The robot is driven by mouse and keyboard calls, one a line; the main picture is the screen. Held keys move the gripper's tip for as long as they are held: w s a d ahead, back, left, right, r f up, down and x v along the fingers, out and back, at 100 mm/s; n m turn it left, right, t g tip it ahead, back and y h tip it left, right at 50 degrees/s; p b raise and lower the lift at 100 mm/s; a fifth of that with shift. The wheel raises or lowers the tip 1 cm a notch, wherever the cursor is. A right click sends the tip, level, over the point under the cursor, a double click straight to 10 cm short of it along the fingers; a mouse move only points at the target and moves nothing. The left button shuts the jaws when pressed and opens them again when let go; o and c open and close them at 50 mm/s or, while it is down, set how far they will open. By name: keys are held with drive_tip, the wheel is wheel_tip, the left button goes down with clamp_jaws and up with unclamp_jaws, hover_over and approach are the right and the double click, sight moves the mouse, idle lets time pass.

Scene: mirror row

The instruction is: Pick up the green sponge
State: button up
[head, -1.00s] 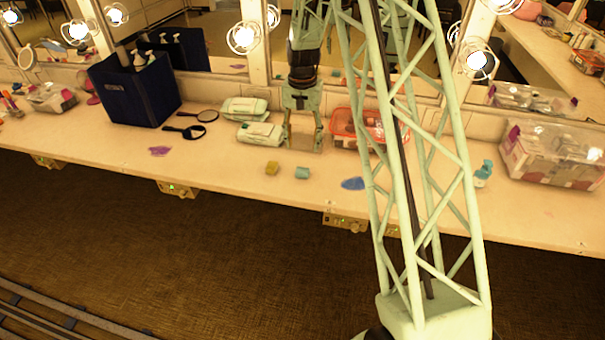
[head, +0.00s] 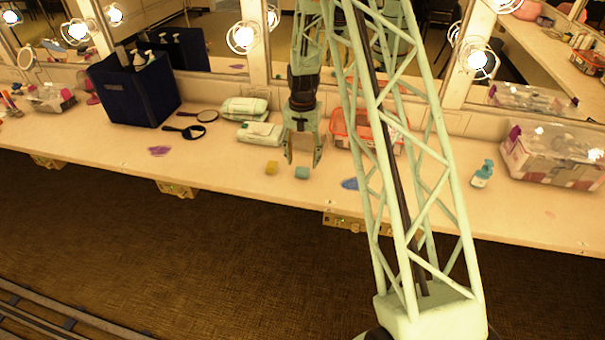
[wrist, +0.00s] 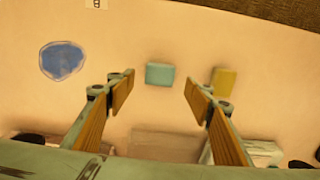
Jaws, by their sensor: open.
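The green sponge (head: 302,173) is a small teal-green block lying on the pale counter. It also shows in the wrist view (wrist: 159,74), just beyond the gap between my fingertips. My gripper (head: 303,162) is open and empty, its fingers pointing down over the counter just behind the sponge. In the wrist view my gripper (wrist: 160,88) shows its two fingers spread wide to either side of the sponge's line. The sponge looks apart from both fingers. I cannot tell my exact height above it.
A yellow block (head: 271,168) lies close left of the sponge. A blue patch (head: 350,184) lies to its right. Wipe packs (head: 260,132) and a red-orange container (head: 340,130) stand behind. A blue bottle (head: 482,174) stands farther right. The counter's front edge is near.

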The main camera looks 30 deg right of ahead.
sight(303, 170)
drive_tip(key=shift+f, duration=2.6)
drive_tip(key=c, duration=0.8)
